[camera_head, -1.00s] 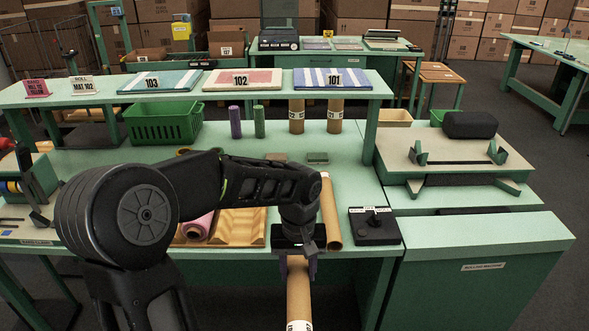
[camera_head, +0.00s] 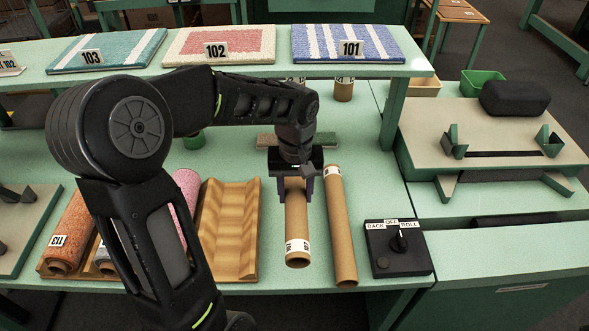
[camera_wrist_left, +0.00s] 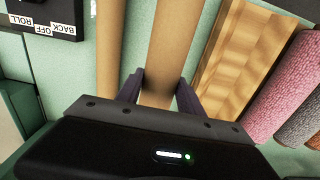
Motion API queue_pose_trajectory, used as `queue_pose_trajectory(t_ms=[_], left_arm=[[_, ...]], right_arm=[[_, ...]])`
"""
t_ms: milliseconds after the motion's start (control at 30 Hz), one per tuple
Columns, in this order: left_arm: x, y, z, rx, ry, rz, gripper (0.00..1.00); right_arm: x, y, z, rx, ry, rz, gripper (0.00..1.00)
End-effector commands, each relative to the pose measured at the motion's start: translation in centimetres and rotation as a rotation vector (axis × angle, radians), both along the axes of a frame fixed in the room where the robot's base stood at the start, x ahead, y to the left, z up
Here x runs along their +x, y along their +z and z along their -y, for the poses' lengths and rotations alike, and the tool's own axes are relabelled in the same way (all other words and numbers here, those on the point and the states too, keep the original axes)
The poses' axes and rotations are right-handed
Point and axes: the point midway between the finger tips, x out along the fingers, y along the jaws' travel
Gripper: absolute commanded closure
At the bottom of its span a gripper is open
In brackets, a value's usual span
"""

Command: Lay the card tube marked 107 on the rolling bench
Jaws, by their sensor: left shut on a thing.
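A brown card tube (camera_head: 296,218) with a white label near its front end is held in my left gripper (camera_head: 296,188). The label is too small to read surely. In the left wrist view the tube (camera_wrist_left: 172,45) runs between the two fingers (camera_wrist_left: 160,90). The tube is over the green bench top (camera_head: 370,195), its front end near the front edge. I cannot tell whether it touches the bench. My right gripper is not in view.
A control box (camera_head: 397,248) marked BACK, OFF, ROLL is at the right. A wavy wooden rack (camera_head: 225,230) is left of the tube, with several coloured rolls (camera_head: 72,232) beside it. A shelf above bears mats 103 (camera_head: 105,50), 102 (camera_head: 222,46) and 101 (camera_head: 345,44).

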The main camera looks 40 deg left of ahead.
Motion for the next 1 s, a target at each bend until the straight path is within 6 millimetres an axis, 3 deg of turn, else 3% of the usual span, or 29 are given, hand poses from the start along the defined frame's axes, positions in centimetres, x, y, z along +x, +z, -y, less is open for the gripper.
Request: queue_pose_trajectory(t_ms=[567,1000], left_arm=[[0.0,-0.6,0.0,0.000,0.000,0.000,1.00],[-0.1,-4.7,0.0,0.000,0.001,-0.001,1.00]], right_arm=[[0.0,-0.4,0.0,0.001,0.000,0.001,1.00],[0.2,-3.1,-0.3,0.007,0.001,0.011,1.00]])
